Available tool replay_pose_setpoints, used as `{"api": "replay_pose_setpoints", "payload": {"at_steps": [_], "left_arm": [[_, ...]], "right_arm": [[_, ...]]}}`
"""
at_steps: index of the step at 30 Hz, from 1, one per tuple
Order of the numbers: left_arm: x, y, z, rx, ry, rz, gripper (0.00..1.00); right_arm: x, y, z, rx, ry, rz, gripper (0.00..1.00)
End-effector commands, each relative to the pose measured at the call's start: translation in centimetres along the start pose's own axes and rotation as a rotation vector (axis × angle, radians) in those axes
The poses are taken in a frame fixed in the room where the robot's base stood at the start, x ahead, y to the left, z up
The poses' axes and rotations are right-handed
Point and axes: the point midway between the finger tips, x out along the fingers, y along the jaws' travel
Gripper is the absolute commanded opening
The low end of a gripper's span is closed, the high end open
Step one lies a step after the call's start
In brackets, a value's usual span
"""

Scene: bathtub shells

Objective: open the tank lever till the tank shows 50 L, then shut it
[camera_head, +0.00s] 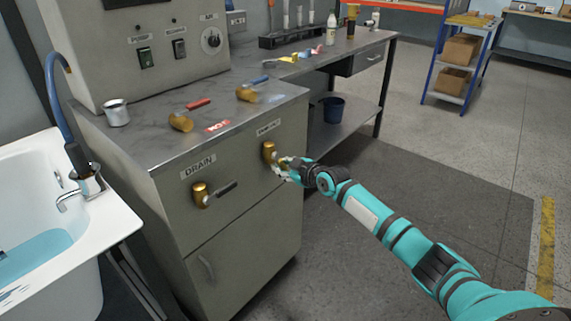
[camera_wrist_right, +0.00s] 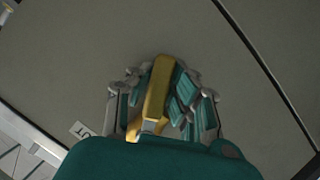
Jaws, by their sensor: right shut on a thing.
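A brass valve (camera_head: 269,152) sits on the cabinet front under a small label that is too small to read surely. My right gripper (camera_head: 284,168) is at this valve, shut on its lever. In the right wrist view the brass-coloured lever (camera_wrist_right: 158,88) lies between the fingers of my right gripper (camera_wrist_right: 165,95). A second brass valve (camera_head: 200,195) with a dark handle is to the left, under a DRAIN label. No readable litre display shows. My left gripper is not in view.
A white bathtub (camera_head: 112,222) with blue water and a blue hose (camera_head: 58,110) stands at the left. The grey cabinet top (camera_head: 150,140) holds a metal cup (camera_head: 116,113) and loose brass fittings (camera_head: 180,122). Open floor (camera_head: 390,185) lies to the right.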

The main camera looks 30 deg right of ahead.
Motion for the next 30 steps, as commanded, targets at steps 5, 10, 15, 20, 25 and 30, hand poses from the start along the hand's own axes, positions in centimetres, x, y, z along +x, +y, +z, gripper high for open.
{"api": "replay_pose_setpoints", "payload": {"at_steps": [5,10,15,20,25,30], "left_arm": [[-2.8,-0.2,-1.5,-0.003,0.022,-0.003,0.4],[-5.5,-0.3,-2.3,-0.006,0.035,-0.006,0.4],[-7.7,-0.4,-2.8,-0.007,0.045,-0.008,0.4],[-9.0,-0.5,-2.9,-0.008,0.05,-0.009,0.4],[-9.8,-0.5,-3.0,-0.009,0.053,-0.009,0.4],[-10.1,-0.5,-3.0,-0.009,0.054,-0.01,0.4]], "right_arm": [[0.1,-1.6,0.7,0.147,-0.011,-0.071,0.0],[0.0,-2.5,0.4,0.27,-0.01,-0.122,0.0],[-0.1,-3.0,0.1,0.366,-0.01,-0.162,0.0],[-0.2,-3.4,-0.1,0.426,-0.011,-0.187,0.0],[-0.2,-3.5,-0.2,0.459,-0.011,-0.2,0.0],[-0.2,-3.6,-0.3,0.47,-0.011,-0.205,0.0]]}}
